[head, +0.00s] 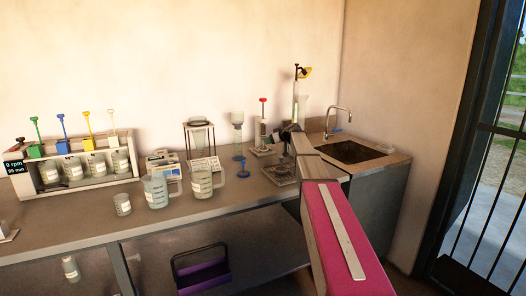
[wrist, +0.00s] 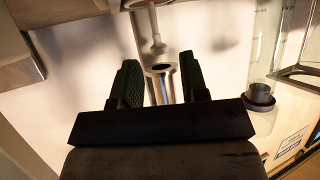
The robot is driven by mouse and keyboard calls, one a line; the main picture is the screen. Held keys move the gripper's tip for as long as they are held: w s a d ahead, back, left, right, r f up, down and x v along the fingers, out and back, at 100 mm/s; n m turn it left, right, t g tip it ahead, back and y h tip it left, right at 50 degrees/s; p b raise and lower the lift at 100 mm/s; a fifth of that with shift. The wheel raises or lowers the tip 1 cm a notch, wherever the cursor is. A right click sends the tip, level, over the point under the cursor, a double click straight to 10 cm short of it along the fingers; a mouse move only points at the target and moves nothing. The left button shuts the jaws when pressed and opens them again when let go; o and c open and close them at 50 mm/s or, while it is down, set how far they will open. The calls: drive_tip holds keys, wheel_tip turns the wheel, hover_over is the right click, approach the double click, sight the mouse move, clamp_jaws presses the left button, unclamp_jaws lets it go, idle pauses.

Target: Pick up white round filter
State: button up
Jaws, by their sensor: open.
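I cannot pick out a white round filter with certainty in either view. My gripper (wrist: 159,64) shows in the wrist view with its two green-padded fingers spread apart; it is open and nothing is clamped between them. Beyond the fingertips, in line with the gap, is a pale tube with a dark round opening (wrist: 160,69) and a grey rod with a wider foot (wrist: 155,46) above it. I cannot tell how far off they are. In the head view my pink arm reaches to the back right of the counter and hides most of the gripper.
The counter (head: 85,215) holds two large beakers (head: 156,190), a small beaker (head: 122,204), a stirrer unit (head: 75,170), a framed vessel (head: 200,138) and a blue-footed stand (head: 242,170). A sink (head: 352,152) is at right. A purple bin (head: 203,277) sits below.

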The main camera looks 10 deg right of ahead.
sight(265, 149)
drive_tip(key=x, duration=0.5)
drive_tip(key=shift+w+d, duration=0.1)
drive_tip(key=shift+w, duration=0.15)
clamp_jaws()
